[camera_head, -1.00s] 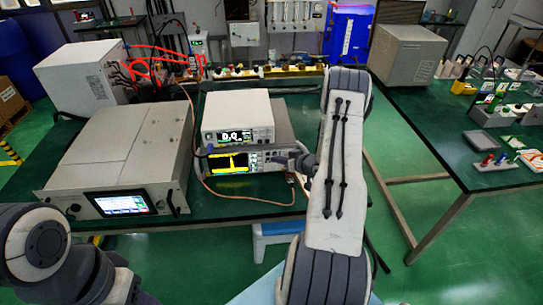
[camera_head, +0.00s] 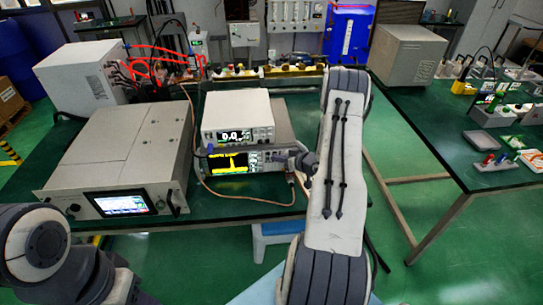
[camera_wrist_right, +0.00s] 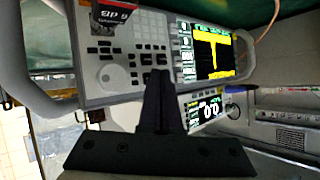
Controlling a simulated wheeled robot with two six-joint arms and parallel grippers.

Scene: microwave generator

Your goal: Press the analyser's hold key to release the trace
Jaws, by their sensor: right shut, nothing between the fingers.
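The analyser (camera_head: 232,163) lies under a second instrument on the left bench. Its lit screen shows a yellow trace with a tall peak, also visible in the right wrist view (camera_wrist_right: 208,52). Its key panel (camera_wrist_right: 128,50) has a round knob and several keys; I cannot read which is the hold key. My right gripper (camera_head: 294,160) is at the right end of the analyser's front. In the wrist view its fingers (camera_wrist_right: 159,80) are shut and empty, with their tips over the keys; contact cannot be told. My left gripper is not in view.
A white instrument (camera_head: 237,117) with a numeric display sits on the analyser. A large grey unit (camera_head: 124,150) with a touchscreen stands to its left. A cable (camera_head: 235,201) loops along the bench front. Another green bench (camera_head: 430,140) is on the right.

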